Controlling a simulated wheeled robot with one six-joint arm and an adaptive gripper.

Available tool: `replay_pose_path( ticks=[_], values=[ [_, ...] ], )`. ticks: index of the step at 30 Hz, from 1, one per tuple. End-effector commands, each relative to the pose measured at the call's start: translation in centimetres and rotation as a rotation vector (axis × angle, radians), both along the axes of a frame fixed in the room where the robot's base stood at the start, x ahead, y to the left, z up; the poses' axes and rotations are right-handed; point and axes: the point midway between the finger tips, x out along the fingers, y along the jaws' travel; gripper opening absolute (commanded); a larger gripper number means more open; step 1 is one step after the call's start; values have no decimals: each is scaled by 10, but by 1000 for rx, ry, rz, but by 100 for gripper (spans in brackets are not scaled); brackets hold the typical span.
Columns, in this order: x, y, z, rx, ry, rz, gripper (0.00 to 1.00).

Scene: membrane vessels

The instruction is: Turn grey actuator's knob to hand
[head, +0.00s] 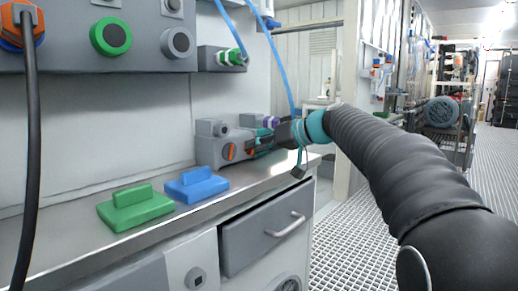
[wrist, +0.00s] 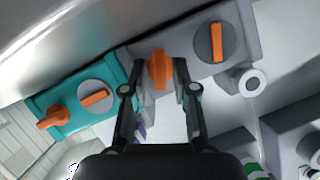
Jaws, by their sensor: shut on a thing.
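The grey actuator (head: 212,150) stands at the far end of the steel bench, with orange on its front. In the wrist view the grey actuator (wrist: 245,22) runs across the top. One orange knob (wrist: 158,66) is between my gripper's fingertips (wrist: 160,80), which are shut on it. A second orange bar (wrist: 217,42) on a grey round dial, to the right, is free. In the head view my gripper (head: 255,146) reaches in from the right at the actuator's right end. The fingers partly hide the held knob.
A teal actuator (wrist: 70,118) with orange knobs is close to my gripper's left side in the wrist view. A blue block (head: 196,186) and a green block (head: 135,208) lie nearer on the bench. A blue hose (head: 277,62) hangs beside my wrist.

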Motion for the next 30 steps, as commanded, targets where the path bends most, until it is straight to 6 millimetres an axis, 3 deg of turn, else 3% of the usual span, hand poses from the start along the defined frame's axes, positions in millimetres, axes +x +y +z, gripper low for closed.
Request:
replay_pose_path(
  ticks=[12, 29, 30],
  values=[
    [-1, 3, 0, -122, -159, 2, 0],
    [-1, 3, 0, -142, -184, 3, 0],
    [-1, 3, 0, -142, -184, 3, 30]
  ],
)
